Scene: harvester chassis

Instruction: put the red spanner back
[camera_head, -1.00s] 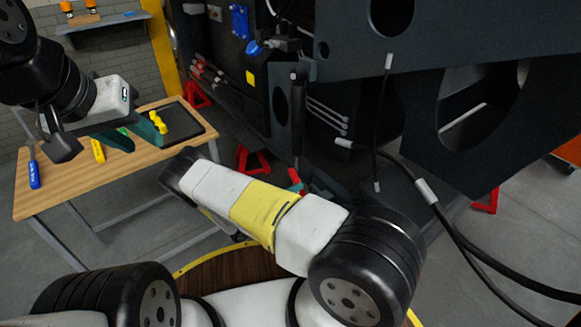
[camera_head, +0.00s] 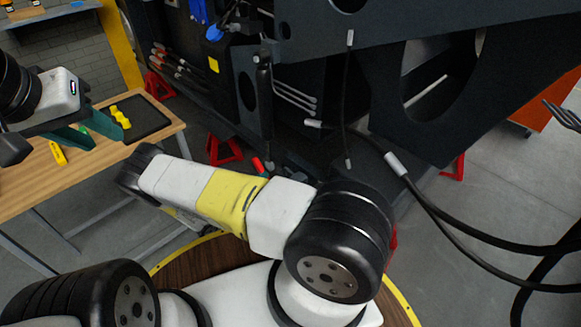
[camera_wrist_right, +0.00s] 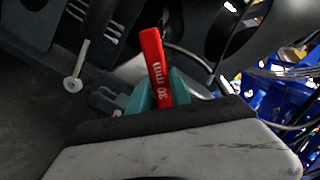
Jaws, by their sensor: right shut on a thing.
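The red spanner (camera_wrist_right: 157,62), marked "30 mm", stands up between the teal fingers of my right gripper (camera_wrist_right: 160,88) in the right wrist view. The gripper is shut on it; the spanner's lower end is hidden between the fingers. In the head view, a small red piece (camera_head: 257,164) shows just beyond my right arm, probably the spanner; the right gripper is mostly hidden there. My left gripper (camera_head: 85,132) is over the wooden table (camera_head: 90,175), its teal fingers apart and nothing visible between them.
A dark tray (camera_head: 150,118) lies on the table, with a yellow object (camera_head: 120,117) at its left edge. A yellow-handled tool (camera_head: 57,153) lies nearby. The dark chassis (camera_head: 390,120) fills the middle and right, with black hoses (camera_head: 440,215) hanging in front. A red stand (camera_head: 225,150) is on the floor.

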